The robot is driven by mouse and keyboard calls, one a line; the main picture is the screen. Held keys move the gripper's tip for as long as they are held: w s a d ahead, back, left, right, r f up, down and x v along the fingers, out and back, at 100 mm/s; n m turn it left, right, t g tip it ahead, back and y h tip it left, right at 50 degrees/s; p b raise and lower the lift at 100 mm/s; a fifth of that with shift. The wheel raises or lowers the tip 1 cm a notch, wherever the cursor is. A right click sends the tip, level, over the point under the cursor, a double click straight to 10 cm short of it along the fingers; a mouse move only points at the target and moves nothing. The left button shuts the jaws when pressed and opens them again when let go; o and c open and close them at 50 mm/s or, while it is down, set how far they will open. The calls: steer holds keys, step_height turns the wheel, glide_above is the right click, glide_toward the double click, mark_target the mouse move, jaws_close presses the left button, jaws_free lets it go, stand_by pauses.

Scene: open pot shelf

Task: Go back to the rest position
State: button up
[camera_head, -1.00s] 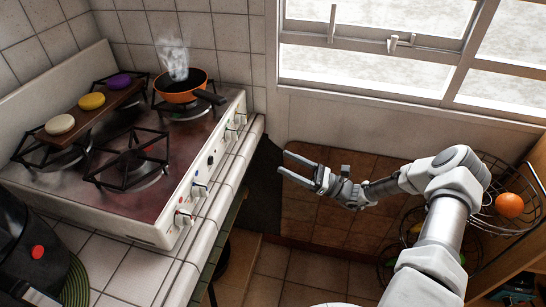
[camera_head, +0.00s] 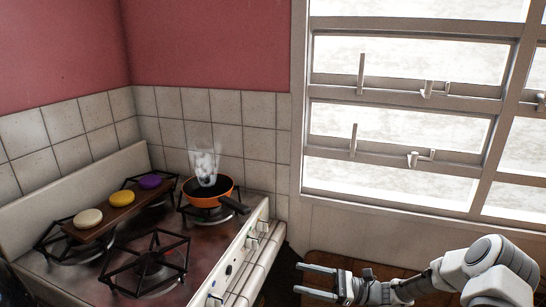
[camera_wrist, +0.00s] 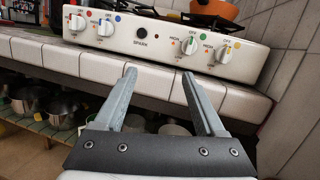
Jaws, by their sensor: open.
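My gripper (camera_head: 318,281) is open and empty at the lower right of the head view, to the right of the stove and apart from it. In the wrist view my gripper (camera_wrist: 165,95) points toward the stove's front panel (camera_wrist: 150,42), with nothing between the fingers. Part of my arm runs out of the head view at the lower right.
The stove (camera_head: 70,285) carries an orange pan (camera_head: 212,199) with vapour above it. A wooden board (camera_head: 118,214) with white, yellow and purple discs lies at its left. Pots (camera_wrist: 62,106) stand on a shelf under the tiled counter edge (camera_wrist: 240,101). A window (camera_head: 400,125) is behind.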

steer(key=s+a+r+n+g+h+p, duration=0.25)
steer(key=s+r+n+g+h, duration=0.35)
steer(key=s+r+n+h, duration=0.6)
steer(key=s+d+r+n+t+h, duration=0.3)
steer(key=s+r+t+h, duration=0.1)
steer(key=s+r, duration=0.2)
steer(key=s+d+r+n+t+h, duration=0.3)
steer(key=s+d+r+t+h, duration=0.1)
steer(key=s+r, duration=0.3)
steer(key=shift+s+r+t, duration=0.2)
steer(key=shift+s+t, duration=0.2)
steer(key=shift+s, duration=0.05)
steer(key=shift+d, duration=0.1)
stand_by(0.9)
